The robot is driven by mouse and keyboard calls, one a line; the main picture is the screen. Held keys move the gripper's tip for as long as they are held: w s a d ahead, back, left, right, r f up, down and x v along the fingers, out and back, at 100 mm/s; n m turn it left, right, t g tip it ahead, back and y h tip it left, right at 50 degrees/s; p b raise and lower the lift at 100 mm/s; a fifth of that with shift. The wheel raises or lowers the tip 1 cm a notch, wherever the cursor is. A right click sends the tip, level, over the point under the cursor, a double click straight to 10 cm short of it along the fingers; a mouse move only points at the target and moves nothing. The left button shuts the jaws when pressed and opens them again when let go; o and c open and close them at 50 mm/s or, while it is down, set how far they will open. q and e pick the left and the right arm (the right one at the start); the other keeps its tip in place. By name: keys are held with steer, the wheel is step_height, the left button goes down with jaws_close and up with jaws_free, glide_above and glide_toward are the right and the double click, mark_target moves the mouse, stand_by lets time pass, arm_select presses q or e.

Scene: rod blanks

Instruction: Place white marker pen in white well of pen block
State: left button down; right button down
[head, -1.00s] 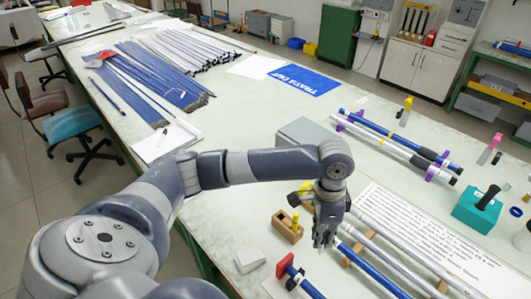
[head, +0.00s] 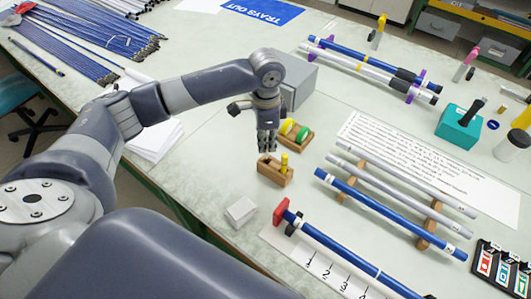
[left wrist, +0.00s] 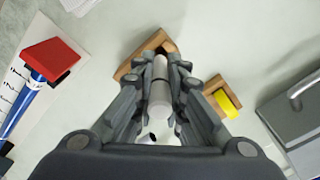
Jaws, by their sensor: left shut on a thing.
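My left gripper (head: 267,148) is directly above the wooden pen block (head: 272,174) in the head view. In the left wrist view, the gripper (left wrist: 160,85) is shut on the white marker pen (left wrist: 160,96), a white cylinder with a dark ring. Its far end points at the pen block (left wrist: 130,72). A yellow pen (head: 284,162) stands upright at the right of the block. The fingers hide much of the block in the wrist view. I cannot tell whether the white pen's tip is in a well. My right gripper is not in view.
A wooden tape holder (head: 304,138) with green and yellow rolls stands just behind the block, near a grey box (head: 298,80). A white block (head: 240,211) lies in front. Rods on wooden rests (head: 430,228) lie to the right.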

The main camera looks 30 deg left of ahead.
mark_target(267, 155)
arm_select(q)
step_height(267, 155, down, 5)
steer(key=shift+d+r+p, duration=0.1)
steer(key=shift+r+p, duration=0.05)
steer(key=shift+p, duration=0.15)
steer(key=shift+f, duration=0.25)
steer(key=shift+f, duration=0.1)
steer(key=c, duration=1.7)
jaws_free()
steer(key=shift+o, duration=0.2)
step_height(267, 155, up, 12)
steer(key=shift+r+b, duration=0.15)
steer(key=shift+b, duration=0.75)
steer(key=shift+s, duration=0.1)
